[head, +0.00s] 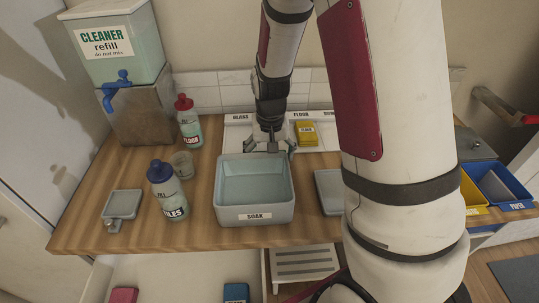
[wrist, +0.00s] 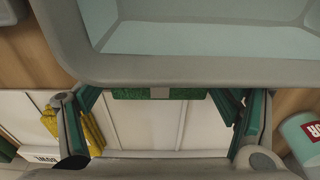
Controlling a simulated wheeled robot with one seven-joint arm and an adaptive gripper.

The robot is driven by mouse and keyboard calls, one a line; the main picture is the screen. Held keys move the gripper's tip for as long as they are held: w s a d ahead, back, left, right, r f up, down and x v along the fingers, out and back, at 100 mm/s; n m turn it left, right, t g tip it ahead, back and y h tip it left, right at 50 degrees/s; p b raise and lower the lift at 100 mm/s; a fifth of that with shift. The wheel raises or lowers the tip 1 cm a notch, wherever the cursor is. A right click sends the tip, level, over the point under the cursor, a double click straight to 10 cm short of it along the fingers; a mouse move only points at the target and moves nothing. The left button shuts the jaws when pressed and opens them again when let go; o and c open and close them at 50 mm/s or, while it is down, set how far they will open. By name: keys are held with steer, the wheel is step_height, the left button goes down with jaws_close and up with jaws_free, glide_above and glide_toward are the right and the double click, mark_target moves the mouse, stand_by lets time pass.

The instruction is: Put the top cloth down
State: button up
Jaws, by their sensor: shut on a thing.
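A green folded cloth with a grey band (wrist: 160,93) lies between my gripper's fingertips in the wrist view, close behind the basin rim. My gripper (head: 270,148) is shut on it, pointing down behind the soak basin in the head view. The cloth is hidden there. A white tray (head: 236,137) with compartments labelled GLASS and FLOOR, and a third label partly hidden, is below the gripper. A yellow cloth (head: 306,133) lies in the FLOOR compartment; it also shows in the wrist view (wrist: 92,132). I cannot tell whether the green cloth touches the tray.
The grey SOAK basin (head: 254,215) stands directly in front of my gripper. Left of it are a blue-capped bottle (head: 168,192), a cup (head: 182,164) and a red-capped bottle (head: 188,125). Blue and yellow bins (head: 500,186) are at right.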

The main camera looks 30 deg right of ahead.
steer(key=shift+f, duration=0.1)
steer(key=o, duration=1)
